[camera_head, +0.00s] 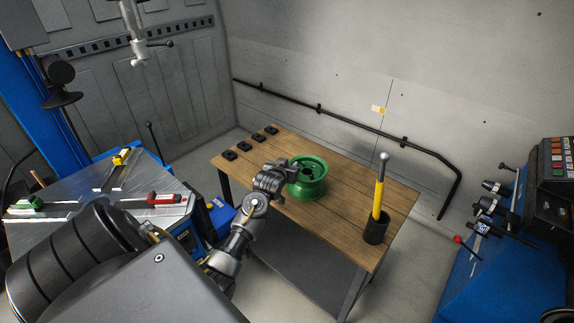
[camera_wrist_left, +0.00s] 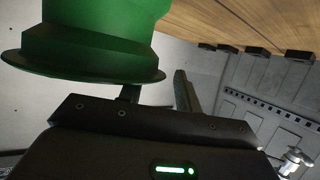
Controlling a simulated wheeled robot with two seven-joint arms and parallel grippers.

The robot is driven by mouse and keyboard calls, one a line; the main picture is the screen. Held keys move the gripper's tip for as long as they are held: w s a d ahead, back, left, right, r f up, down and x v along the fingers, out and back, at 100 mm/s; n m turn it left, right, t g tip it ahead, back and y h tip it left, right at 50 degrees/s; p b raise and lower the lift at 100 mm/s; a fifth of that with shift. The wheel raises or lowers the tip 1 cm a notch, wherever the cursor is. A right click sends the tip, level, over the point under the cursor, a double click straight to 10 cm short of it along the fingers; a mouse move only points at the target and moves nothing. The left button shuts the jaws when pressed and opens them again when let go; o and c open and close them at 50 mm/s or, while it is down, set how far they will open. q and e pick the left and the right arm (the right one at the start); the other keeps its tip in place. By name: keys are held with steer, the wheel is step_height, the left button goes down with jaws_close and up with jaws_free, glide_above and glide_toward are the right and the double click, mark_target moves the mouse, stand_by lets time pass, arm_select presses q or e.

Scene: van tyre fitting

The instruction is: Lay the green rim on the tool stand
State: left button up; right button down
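The green rim (camera_head: 307,177) sits on the wooden top of the tool stand (camera_head: 335,222), near its middle. It also fills the upper left of the left wrist view (camera_wrist_left: 85,45), its near flange close to the fingers. My left gripper (camera_head: 277,180) is at the left side of the rim in the head view. Its two fingers (camera_wrist_left: 158,92) stand apart with a visible gap between them. The rim partly hides one finger, and a gap shows between the rim and the other. Whether a finger touches the rim is not clear. My right gripper is not in view.
A yellow-handled tool (camera_head: 379,190) stands in a dark cup (camera_head: 376,229) right of the rim. Several black pads (camera_head: 250,142) line the stand's far left edge. A tyre machine table (camera_head: 100,195) with coloured clamps is at left, a blue machine (camera_head: 500,270) at right.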

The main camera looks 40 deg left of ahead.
arm_select(q)
steer(key=shift+s+r, duration=0.15)
steer(key=shift+r, duration=0.05)
steer(key=v, duration=1.1)
steer(key=shift+s+d, duration=0.15)
steer(key=shift+s, duration=0.15)
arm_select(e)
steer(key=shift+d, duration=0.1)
arm_select(q)
steer(key=shift+r, duration=0.1)
